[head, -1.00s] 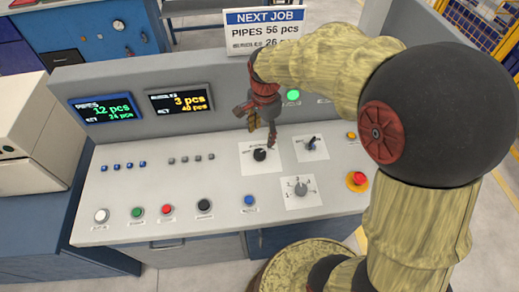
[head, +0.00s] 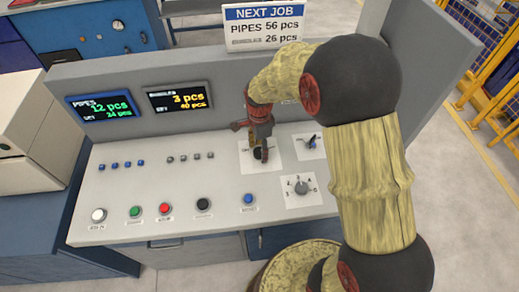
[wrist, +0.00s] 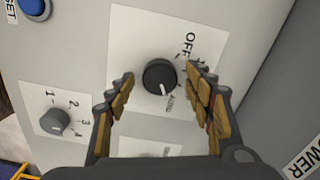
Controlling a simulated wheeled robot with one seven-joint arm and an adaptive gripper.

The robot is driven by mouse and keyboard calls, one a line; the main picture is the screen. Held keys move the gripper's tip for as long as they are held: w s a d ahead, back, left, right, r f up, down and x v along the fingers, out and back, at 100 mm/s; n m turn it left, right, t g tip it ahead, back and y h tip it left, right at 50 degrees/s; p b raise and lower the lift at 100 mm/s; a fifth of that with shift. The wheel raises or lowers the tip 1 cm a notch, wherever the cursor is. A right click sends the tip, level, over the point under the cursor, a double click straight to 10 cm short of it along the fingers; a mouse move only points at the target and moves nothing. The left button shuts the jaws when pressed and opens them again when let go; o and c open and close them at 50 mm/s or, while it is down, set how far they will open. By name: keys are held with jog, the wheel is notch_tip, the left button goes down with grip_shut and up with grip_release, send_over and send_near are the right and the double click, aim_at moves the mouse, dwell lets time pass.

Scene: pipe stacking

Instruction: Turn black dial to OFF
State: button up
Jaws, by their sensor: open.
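The black dial (wrist: 159,77) sits on a white plate (wrist: 128,50) on the sloping console. Its plate has OFF printed at the upper right and AUTO at the lower right in the wrist view. The dial's pale mark seems to lie on the lower side, nearer AUTO than OFF. My gripper (wrist: 160,74) is open, with one finger on each side of the dial and visible gaps to it. In the head view my gripper (head: 260,152) is down over the dial (head: 257,154) and partly hides it.
A blue button (head: 249,199) is at the front. The console's back wall (head: 215,122) rises close behind my gripper.

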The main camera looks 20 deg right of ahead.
jog(key=c, duration=0.3)
jog(key=c, duration=0.8)
jog(key=shift+c, duration=0.3)
